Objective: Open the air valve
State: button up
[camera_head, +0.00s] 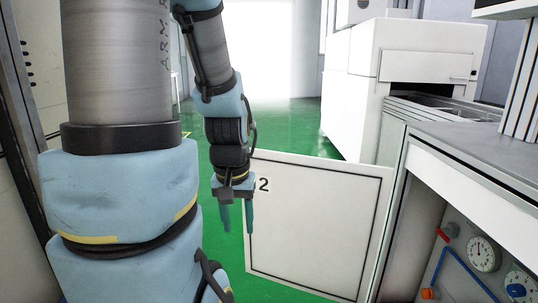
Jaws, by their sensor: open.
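A valve panel (462,268) shows low at the right, inside the open space under the grey counter. A small red handle (441,235) sits at its upper left, and another red part (428,293) is below it. A blue pipe (466,264) runs between them. I cannot tell which of these is the air valve. My gripper (237,226) hangs with its two teal fingers pointing down, apart and empty. It is well to the left of the panel, by the left edge of a white door marked 2 (318,222).
The white door stands swung out between my gripper and the valve panel. A round gauge (484,254) and a blue knob (516,290) are on the panel. A white machine (400,60) stands behind. Green floor (285,125) is clear beyond the door.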

notch_tip(320, 180, up, 24)
jog(key=p, duration=2.3)
